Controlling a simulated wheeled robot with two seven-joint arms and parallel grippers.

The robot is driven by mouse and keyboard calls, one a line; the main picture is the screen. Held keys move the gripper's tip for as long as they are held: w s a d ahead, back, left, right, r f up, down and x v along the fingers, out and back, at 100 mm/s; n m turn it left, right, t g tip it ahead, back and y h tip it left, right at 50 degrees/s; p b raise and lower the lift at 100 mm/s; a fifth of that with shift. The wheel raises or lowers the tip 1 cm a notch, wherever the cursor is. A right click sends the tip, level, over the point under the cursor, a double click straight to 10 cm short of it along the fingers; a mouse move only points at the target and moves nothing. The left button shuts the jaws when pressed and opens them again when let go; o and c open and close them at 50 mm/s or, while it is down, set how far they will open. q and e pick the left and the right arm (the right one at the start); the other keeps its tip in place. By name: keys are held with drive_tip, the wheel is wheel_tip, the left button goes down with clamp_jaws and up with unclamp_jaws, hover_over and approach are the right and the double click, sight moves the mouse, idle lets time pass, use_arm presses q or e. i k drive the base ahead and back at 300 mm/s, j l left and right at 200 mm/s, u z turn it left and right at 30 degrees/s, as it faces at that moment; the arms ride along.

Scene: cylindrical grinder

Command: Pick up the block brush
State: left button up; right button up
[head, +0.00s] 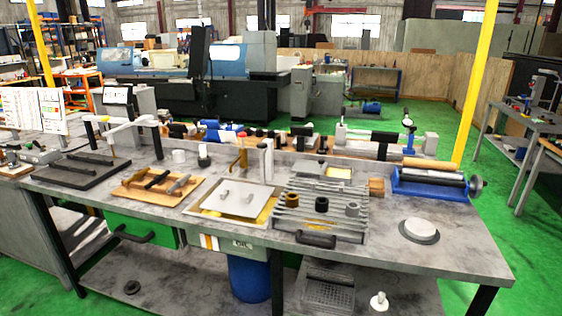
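A small brown block (377,187) stands on the grey workbench (380,255), between the ribbed grey rack and the blue roller stand. It looks like the block brush, but it is too small to make out bristles. Its front and top show, and nothing visible covers it. Neither of my grippers is in the head view.
Bench around the disc is clear.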

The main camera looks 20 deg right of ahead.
sight(377, 188)
drive_tip(key=z, duration=1.4)
